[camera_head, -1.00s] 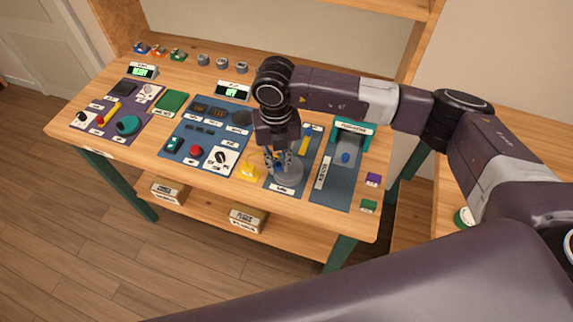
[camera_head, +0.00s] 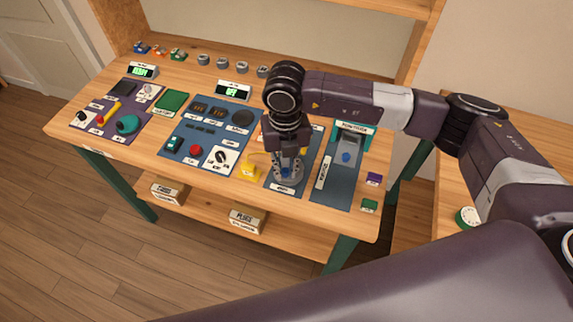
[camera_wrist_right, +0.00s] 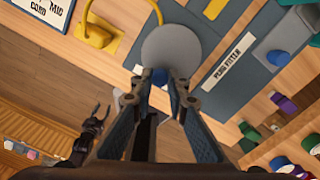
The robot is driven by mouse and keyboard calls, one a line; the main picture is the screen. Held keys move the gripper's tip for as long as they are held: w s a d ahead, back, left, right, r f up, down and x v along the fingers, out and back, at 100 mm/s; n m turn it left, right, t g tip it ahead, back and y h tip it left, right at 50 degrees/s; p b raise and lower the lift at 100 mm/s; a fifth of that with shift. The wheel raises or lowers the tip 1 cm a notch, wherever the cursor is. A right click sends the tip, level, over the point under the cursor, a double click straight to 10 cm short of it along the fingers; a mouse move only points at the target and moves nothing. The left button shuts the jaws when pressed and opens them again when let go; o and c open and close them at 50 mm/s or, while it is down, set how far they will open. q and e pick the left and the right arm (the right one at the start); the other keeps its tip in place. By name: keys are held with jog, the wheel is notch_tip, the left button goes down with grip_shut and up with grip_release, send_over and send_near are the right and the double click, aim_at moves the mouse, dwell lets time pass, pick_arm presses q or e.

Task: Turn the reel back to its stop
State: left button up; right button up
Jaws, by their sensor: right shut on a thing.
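The reel (camera_head: 296,179) is a round grey disc near the front edge of a blue panel on the workbench. It also shows from close up in the right wrist view (camera_wrist_right: 185,45). A small blue knob (camera_wrist_right: 157,77) sits at the disc's rim. My right gripper (camera_wrist_right: 162,85) points down at the reel, shut on the blue knob between its fingertips. In the head view the right gripper (camera_head: 287,165) hides part of the disc. A dark jointed part in the right wrist view looks like my left gripper (camera_wrist_right: 101,112), away from the reel; its fingers are too small to judge.
A label strip (camera_head: 323,172) and a teal-and-grey device with a blue knob (camera_head: 346,157) are to the right. Panels with switches and knobs fill the bench's left. Purple and green blocks lie at the right edge.

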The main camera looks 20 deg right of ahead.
aim_at(286, 170)
jog(key=o, duration=0.6)
jog(key=shift+w+d, duration=0.2)
jog(key=shift+d, duration=0.05)
jog(key=shift+a+r, duration=0.15)
jog(key=shift+r, duration=0.3)
jog(key=shift+s+r+p, duration=0.1)
jog(key=shift+r+p, duration=2.05)
jog(key=shift+r, duration=1.45)
